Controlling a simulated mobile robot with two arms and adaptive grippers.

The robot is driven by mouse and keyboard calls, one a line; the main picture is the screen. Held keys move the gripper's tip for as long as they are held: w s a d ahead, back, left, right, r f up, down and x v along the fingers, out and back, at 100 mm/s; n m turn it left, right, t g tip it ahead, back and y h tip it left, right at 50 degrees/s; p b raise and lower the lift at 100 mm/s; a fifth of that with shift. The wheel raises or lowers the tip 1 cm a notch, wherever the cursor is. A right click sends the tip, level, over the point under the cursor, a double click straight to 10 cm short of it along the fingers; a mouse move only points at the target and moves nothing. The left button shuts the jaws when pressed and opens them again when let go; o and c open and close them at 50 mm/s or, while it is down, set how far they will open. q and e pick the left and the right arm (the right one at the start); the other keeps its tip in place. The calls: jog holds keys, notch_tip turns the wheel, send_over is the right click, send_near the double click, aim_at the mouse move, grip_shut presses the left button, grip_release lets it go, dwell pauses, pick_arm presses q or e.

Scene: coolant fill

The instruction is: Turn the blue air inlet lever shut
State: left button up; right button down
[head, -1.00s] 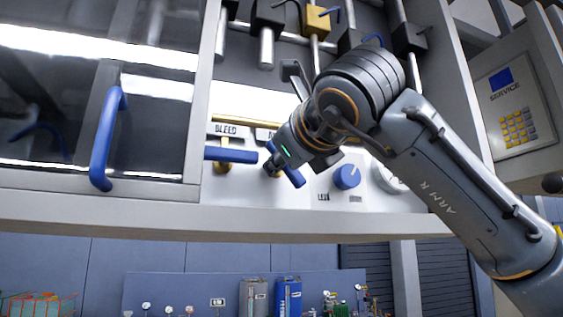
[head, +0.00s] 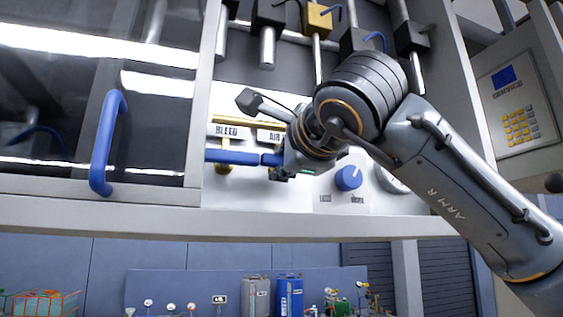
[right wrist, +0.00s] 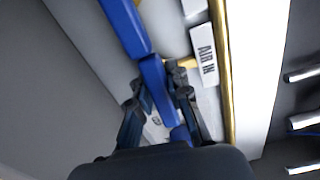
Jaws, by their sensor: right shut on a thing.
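The blue air inlet lever (head: 271,159) lies about level on the white panel under the AIR IN label (head: 276,137). In the right wrist view the lever (right wrist: 157,90) runs between the two fingers of my right gripper (right wrist: 162,104). The right gripper (head: 282,168) is shut on it. The wrist hides much of the lever in the head view. Left of it, the blue BLEED lever (head: 230,156) is also level, nearly in line and end to end with it. My left gripper is not in view.
A blue round knob (head: 348,178) sits just right of the gripper. A blue door handle (head: 106,145) stands to the left. The cabinet's lower ledge (head: 240,222) runs below the levers. A yellow pipe (head: 246,121) runs above them.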

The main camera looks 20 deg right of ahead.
jog(key=shift+f+n, duration=0.1)
jog(key=shift+n, duration=0.4)
jog(key=c, duration=1.5)
grip_release()
jog(key=shift+s, duration=0.1)
jog(key=shift+s, duration=0.1)
jog(key=s, duration=1.1)
jog(key=shift+s+d, duration=0.1)
jog(key=shift+s, duration=0.3)
